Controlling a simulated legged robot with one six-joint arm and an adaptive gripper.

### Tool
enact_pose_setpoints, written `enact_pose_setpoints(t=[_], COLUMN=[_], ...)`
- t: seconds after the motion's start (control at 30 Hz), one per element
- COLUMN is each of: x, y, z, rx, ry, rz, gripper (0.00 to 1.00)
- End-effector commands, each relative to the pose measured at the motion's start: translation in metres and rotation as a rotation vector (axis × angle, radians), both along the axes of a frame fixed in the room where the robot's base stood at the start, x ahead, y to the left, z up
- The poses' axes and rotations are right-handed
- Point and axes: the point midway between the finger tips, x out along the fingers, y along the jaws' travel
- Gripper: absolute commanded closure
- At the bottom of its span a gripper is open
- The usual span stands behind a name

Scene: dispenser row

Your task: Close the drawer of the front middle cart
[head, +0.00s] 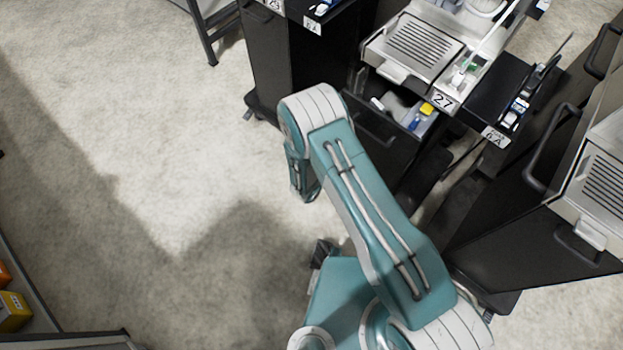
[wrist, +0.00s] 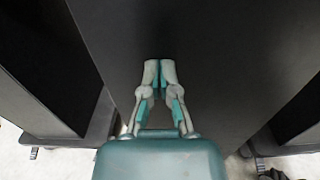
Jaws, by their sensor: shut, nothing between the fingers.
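The front middle cart, labelled 27 (head: 443,101), has a ribbed metal top and stands at the upper right of the head view. Its drawer (head: 385,150) is pulled out towards my arm. Its dark front with a bar handle shows, and yellow and blue items lie inside. My arm covers part of the drawer front. In the wrist view my gripper (wrist: 160,70) is shut and empty, pointing at a broad dark panel (wrist: 215,60), apparently the drawer front. I cannot tell whether the fingertips touch it. In the head view the gripper is hidden by my arm.
A dark cart (head: 275,60) stands left of the middle cart. Another cart (head: 545,225) with handles stands close on the right. A shelf with yellow and orange boxes (head: 13,310) is at the lower left. The pale floor on the left is clear.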

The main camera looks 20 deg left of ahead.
Motion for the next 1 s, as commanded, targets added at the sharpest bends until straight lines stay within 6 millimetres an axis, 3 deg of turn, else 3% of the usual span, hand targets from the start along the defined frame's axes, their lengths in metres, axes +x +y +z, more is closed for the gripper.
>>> enact_pose_setpoints(t=[0.5,0.7,1.0], x=[0.087,0.109,0.124], y=[-0.037,-0.046,-0.051], z=[0.0,0.0,0.0], rx=[0.001,0.001,0.001], ry=[-0.001,-0.001,-0.001], rz=[-0.003,-0.002,0.0], gripper=[1.0,1.0,1.0])
